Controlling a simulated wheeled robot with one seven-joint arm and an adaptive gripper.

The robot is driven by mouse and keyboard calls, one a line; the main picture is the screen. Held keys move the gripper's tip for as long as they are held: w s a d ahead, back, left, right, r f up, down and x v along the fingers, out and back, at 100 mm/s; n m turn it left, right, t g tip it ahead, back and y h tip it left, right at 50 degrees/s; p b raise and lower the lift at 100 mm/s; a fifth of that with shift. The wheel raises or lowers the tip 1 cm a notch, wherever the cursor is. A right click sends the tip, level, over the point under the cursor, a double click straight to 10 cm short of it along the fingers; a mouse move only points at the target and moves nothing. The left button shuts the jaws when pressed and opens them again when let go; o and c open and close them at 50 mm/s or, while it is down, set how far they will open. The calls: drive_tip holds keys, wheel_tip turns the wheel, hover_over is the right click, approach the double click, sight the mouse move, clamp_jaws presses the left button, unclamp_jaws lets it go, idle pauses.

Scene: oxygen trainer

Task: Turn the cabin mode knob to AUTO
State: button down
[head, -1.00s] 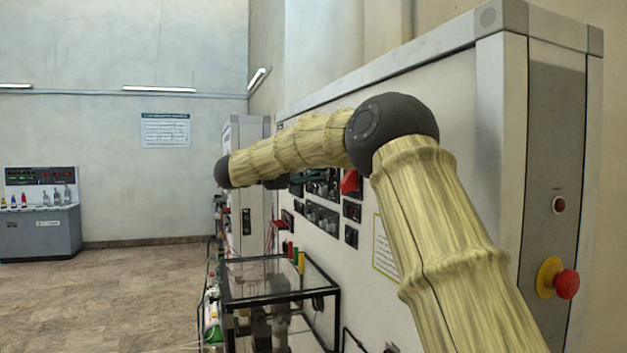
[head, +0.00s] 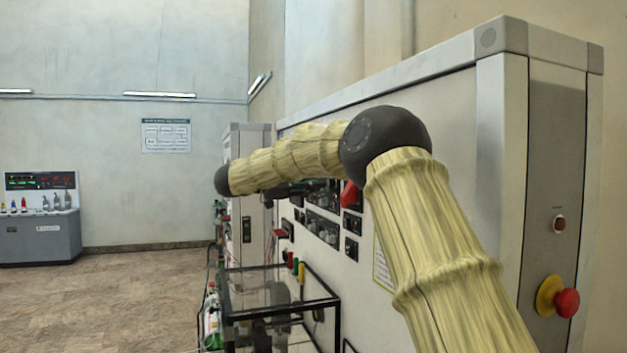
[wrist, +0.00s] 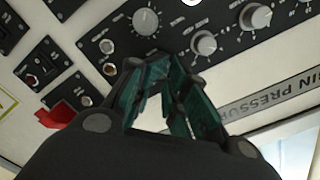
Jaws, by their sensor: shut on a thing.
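In the wrist view, the dark control panel (wrist: 115,38) fills the upper part and carries several round grey knobs. One knob (wrist: 145,21) is above my fingertips, another knob (wrist: 205,43) is just to their right, and a third knob (wrist: 257,16) is farther right. My gripper (wrist: 166,64) has teal fingers that meet at the panel's lower edge. It is shut on a small part hidden between the tips. I cannot read the mode labels, so I cannot tell which control is the cabin mode knob.
A red part (wrist: 54,117) juts out at left in the wrist view, and a red part (head: 350,194) shows on the panel in the head view. A black-framed clear table (head: 280,300) stands below the panel. The floor (head: 110,300) at left is clear.

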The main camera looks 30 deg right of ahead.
drive_tip(key=n+p, duration=0.1)
drive_tip(key=n, duration=0.2)
drive_tip(key=shift+d+f+p, duration=0.1)
drive_tip(key=shift+f+p, duration=0.05)
drive_tip(key=shift+p, duration=0.25)
drive_tip(key=shift+f+n, duration=0.1)
drive_tip(key=shift+n, duration=0.2)
drive_tip(key=c, duration=1.4)
unclamp_jaws()
drive_tip(key=shift+d, duration=0.1)
drive_tip(key=shift+o, duration=0.2)
drive_tip(key=shift+s+d, duration=0.1)
drive_tip(key=shift+d, duration=0.1)
drive_tip(key=v, duration=1.2)
drive_tip(key=shift+d, duration=0.15)
